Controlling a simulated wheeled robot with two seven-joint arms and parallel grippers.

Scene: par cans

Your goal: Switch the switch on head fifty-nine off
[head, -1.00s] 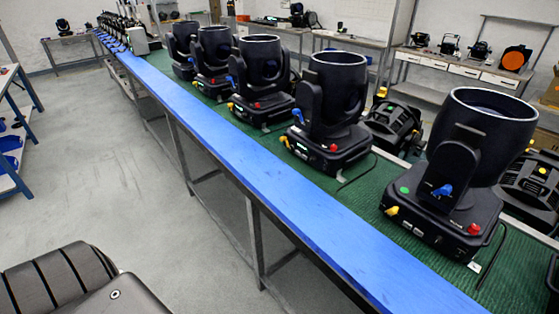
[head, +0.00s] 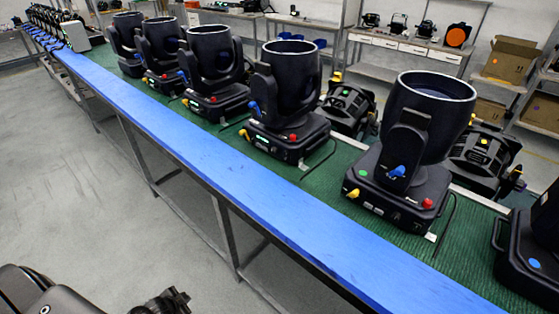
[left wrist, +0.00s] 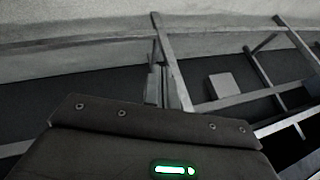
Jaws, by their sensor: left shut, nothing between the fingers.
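Several black stage heads with wide round barrels stand in a row along the bench. The nearest whole head (head: 420,135) has a green dot, a yellow lever (head: 353,193), a blue lever (head: 397,171) and a red knob (head: 427,203) on its base. The one to its left (head: 288,100) has similar coloured parts and a lit green display. No number is readable, so I cannot tell which is head fifty-nine or make out its switch. My left gripper (head: 172,300) shows partly at the bottom edge of the head view, shut and empty, well away from the heads. My right gripper is out of view.
The bench has a blue front edge (head: 215,140) and a green ribbed mat (head: 335,180). Another head (head: 543,235) is cut off at the right. Black lamps (head: 347,108) stand behind the row. Open grey floor (head: 80,180) lies in front. Shelves hold cardboard boxes (head: 510,60).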

